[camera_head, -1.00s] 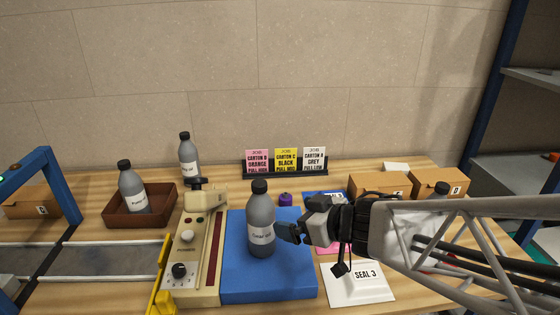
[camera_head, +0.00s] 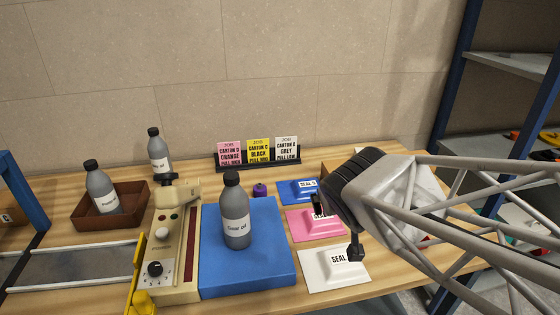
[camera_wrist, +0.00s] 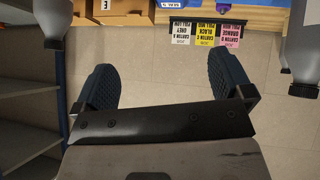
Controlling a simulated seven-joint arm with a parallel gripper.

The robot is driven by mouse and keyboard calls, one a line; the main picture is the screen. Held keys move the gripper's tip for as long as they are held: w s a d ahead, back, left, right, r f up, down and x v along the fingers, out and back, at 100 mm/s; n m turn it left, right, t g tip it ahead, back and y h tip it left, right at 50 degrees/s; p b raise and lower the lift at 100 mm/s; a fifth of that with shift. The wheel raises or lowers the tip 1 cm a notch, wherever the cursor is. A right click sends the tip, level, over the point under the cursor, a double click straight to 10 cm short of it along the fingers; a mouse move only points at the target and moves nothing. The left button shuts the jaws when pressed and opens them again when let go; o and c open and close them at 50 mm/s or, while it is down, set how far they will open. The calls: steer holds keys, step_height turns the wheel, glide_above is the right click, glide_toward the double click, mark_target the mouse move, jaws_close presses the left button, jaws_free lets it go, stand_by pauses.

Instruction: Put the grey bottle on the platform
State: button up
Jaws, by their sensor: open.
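A grey bottle (camera_head: 236,222) with a black cap and a pale label stands upright on the raised blue platform (camera_head: 250,278). Similar grey bottles stand in the brown tray (camera_head: 78,215) and at the back of the table (camera_head: 158,152). My gripper (camera_head: 350,185) is to the right of the platform, clear of the bottle. In the wrist view, the gripper (camera_wrist: 165,83) has its two dark ridged fingers wide apart, with nothing between them. Grey bottle-like shapes show at the top left and right edges of that view, partly cut off.
A beige control box (camera_head: 173,250) stands left of the platform. Blue (camera_head: 298,190), pink (camera_head: 312,223) and white (camera_head: 333,268) seal pads lie to its right. A purple knob (camera_head: 260,190) is behind it. Job cards (camera_head: 258,152) stand at the back. My arm covers the table's right side.

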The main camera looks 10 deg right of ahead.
steer(key=s+a+g+y, duration=0.1)
steer(key=s+g, duration=0.2)
steer(key=s, duration=0.2)
steer(key=s+a+g+y, duration=0.1)
steer(key=s+a+g, duration=0.1)
steer(key=s, duration=0.4)
steer(key=shift+a+f+m+g, duration=0.25)
steer(key=shift+f+m+g, duration=0.2)
steer(key=shift+g, duration=0.25)
